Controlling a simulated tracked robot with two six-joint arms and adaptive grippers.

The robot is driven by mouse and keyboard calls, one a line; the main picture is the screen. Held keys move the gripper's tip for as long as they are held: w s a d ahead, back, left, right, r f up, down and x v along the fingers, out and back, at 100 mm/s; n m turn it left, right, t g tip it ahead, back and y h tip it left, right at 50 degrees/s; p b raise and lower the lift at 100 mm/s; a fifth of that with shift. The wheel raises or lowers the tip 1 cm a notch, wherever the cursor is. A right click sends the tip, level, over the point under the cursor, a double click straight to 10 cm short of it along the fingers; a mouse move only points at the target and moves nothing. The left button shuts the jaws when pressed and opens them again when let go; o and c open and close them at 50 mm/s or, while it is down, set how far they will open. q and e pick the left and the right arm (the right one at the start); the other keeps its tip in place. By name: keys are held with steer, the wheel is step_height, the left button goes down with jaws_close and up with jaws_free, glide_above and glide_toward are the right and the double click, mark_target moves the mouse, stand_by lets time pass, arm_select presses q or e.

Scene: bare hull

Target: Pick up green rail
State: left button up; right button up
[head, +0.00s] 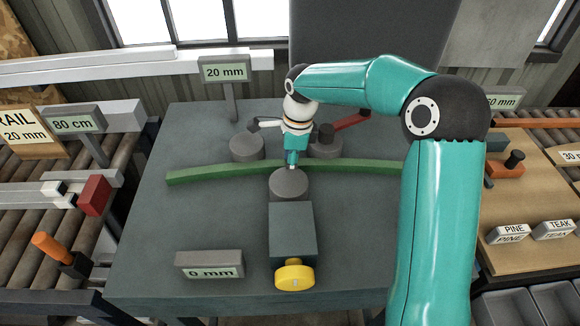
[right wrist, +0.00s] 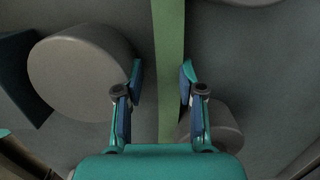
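The green rail (head: 220,172) is a long, slightly bowed bar lying across the grey table, between round grey posts. My right gripper (head: 291,163) points down at the middle of the rail, and its fingers are small in the head view. In the right wrist view the rail (right wrist: 169,40) runs up the picture between the two open fingers of the right gripper (right wrist: 162,75). A gap shows on each side of the rail, wider at the left finger. The arm hides part of the rail's right end. My left gripper is in neither view.
A grey post (head: 289,182) stands before the rail, with two more posts (head: 247,147) (head: 324,148) behind it. A block with a yellow knob (head: 294,274) and a "0 mm" sign (head: 209,264) are in front. Roller conveyors (head: 40,210) flank the table.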

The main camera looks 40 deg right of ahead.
steer(key=shift+c, duration=0.3)
jaws_close()
